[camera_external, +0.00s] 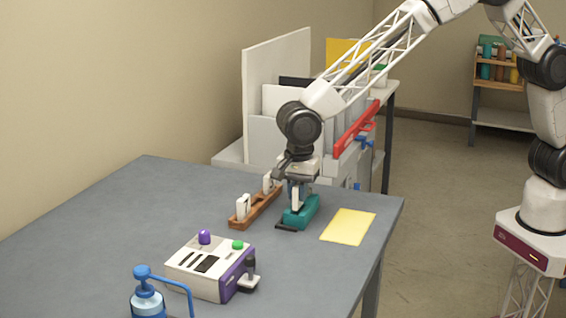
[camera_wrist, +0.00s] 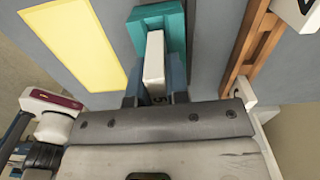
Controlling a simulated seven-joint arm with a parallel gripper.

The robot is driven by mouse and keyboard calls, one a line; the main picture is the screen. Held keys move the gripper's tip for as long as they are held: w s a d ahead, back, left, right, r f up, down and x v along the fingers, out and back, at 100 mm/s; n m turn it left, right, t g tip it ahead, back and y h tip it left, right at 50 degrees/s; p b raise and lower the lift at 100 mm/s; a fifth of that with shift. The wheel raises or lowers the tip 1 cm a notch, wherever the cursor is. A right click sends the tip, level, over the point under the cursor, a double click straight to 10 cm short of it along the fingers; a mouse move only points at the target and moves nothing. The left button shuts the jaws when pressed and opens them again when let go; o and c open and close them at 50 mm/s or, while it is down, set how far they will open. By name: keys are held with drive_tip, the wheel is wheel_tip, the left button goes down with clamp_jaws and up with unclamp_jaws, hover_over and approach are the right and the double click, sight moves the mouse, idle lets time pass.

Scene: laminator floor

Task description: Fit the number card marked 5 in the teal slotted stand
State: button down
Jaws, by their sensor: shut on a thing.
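The teal slotted stand (camera_external: 304,214) is on the grey table, near its right side. It also shows in the wrist view (camera_wrist: 175,30). My gripper (camera_external: 296,193) is right above the stand, pointing down. It is shut on a white number card (camera_external: 295,202), which stands upright between the blue-grey fingers. In the wrist view my gripper (camera_wrist: 156,84) holds the card (camera_wrist: 154,55) by its sides, and part of a dark 5 shows on it. The card overlaps the stand in both views; I cannot tell whether its lower edge is inside the slot.
A brown wooden rack (camera_external: 257,212) with white cards stands left of the stand. A yellow sheet (camera_external: 348,227) lies to the right. A white and purple machine (camera_external: 210,268) and a blue pump bottle (camera_external: 147,299) are in front. The table's left part is clear.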

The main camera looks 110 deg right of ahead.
drive_tip(key=shift+f, duration=0.95)
idle(2.3)
drive_tip(key=c, duration=1)
unclamp_jaws()
drive_tip(key=shift+c, duration=0.2)
drive_tip(key=shift+o, duration=0.5)
drive_tip(key=shift+o, duration=1.1)
drive_tip(key=shift+r, duration=0.3)
drive_tip(key=shift+r, duration=3.45)
drive_tip(key=shift+r, duration=0.1)
